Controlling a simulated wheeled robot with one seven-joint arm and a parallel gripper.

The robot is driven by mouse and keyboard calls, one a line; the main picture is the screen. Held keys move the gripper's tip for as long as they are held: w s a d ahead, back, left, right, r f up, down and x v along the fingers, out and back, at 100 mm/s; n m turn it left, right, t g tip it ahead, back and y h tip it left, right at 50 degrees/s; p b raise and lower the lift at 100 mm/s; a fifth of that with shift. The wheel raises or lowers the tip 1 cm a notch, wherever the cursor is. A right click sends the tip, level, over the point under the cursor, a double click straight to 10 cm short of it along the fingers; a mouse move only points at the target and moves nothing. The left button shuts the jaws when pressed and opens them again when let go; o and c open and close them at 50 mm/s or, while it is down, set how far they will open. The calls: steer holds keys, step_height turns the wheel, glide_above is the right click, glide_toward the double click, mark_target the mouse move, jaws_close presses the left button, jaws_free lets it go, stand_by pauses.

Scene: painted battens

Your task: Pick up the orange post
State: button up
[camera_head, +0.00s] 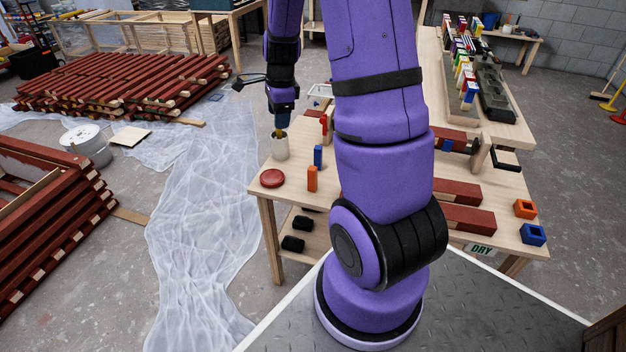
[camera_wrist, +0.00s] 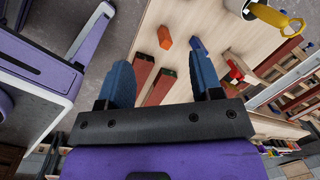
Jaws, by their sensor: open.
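The orange post (camera_head: 312,178) stands upright on the wooden table (camera_head: 293,190), near its front-left edge. A blue post (camera_head: 318,156) stands just behind it. In the wrist view the orange post (camera_wrist: 165,38) shows beyond the fingertips, near the top centre, with the blue post (camera_wrist: 198,46) to its right. My gripper (camera_wrist: 162,75) is open, its two blue fingers apart with nothing between them. In the head view my gripper (camera_head: 282,108) hangs at the back left of the table, above and apart from the orange post.
A pale cup (camera_head: 280,147) stands behind the orange post, with a yellow-handled item showing in the wrist view (camera_wrist: 270,16). Red battens (camera_head: 462,193), an orange hollow block (camera_head: 525,208) and a blue one (camera_head: 533,235) are to the right.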

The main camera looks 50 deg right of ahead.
steer(key=d+f+m, duration=0.2)
steer(key=d+f, duration=0.1)
steer(key=f, duration=0.2)
steer(key=s+d+f+m+g, duration=0.1)
steer(key=d+f+m, duration=0.2)
steer(key=f, duration=0.2)
steer(key=s+d+f+m, duration=0.1)
steer(key=d+f+m, duration=0.1)
steer(key=f, duration=0.3)
steer(key=shift+s+d+m+g, duration=0.15)
steer(key=shift+d+m+g, duration=0.15)
steer(key=shift+d+m, duration=0.15)
glide_above(311, 175)
steer(key=w, duration=0.1)
steer(key=shift+m, duration=0.25)
steer(key=f, duration=0.5)
steer(key=shift+d+f, duration=0.1)
steer(key=shift+d, duration=0.25)
steer(key=shift+d+f, duration=0.2)
steer(key=shift+f, duration=2.95)
steer(key=c, duration=1)
